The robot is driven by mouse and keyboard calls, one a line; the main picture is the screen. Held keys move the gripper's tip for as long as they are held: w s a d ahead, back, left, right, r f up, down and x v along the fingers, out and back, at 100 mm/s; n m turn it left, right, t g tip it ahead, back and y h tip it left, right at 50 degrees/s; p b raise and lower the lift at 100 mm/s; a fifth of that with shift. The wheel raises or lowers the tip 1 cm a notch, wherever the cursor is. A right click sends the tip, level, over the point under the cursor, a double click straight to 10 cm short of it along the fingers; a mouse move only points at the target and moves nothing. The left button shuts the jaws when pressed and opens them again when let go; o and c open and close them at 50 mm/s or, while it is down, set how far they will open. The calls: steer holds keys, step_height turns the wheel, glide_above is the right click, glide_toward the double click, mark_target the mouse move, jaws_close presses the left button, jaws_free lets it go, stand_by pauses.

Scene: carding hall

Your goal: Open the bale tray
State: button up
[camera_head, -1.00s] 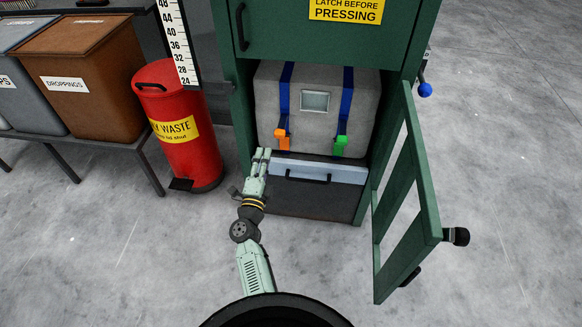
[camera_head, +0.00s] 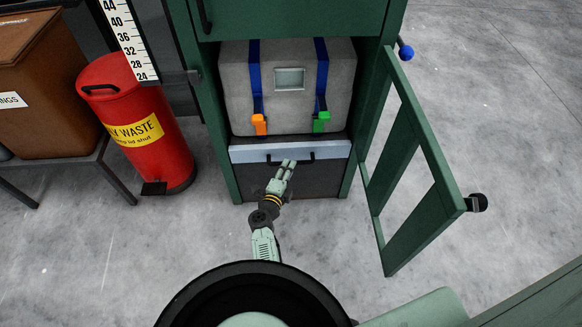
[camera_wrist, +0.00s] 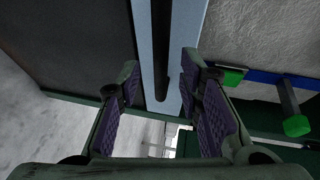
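The bale tray (camera_head: 240,153) has a pale blue-grey front and is set low in the green press, under the grey bale (camera_head: 288,108). In the wrist view, the handle (camera_wrist: 161,45) runs lengthwise, ahead of and between the open fingertips of my gripper (camera_wrist: 160,80). I cannot tell whether a finger touches it. The tray front looks flush with the press.
The green barred door (camera_head: 410,165) stands open on the right. A red waste bin (camera_head: 135,120) and a brown droppings bin (camera_head: 45,85) are on the left. Blue straps (camera_head: 321,75) with orange (camera_head: 259,124) and green (camera_head: 321,122) buckles cross the bale. Floor in front is free.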

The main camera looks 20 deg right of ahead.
steer(key=shift+b+x, duration=0.8)
steer(key=shift+x, duration=1.25)
steer(key=shift+c, duration=0.4)
jaws_close()
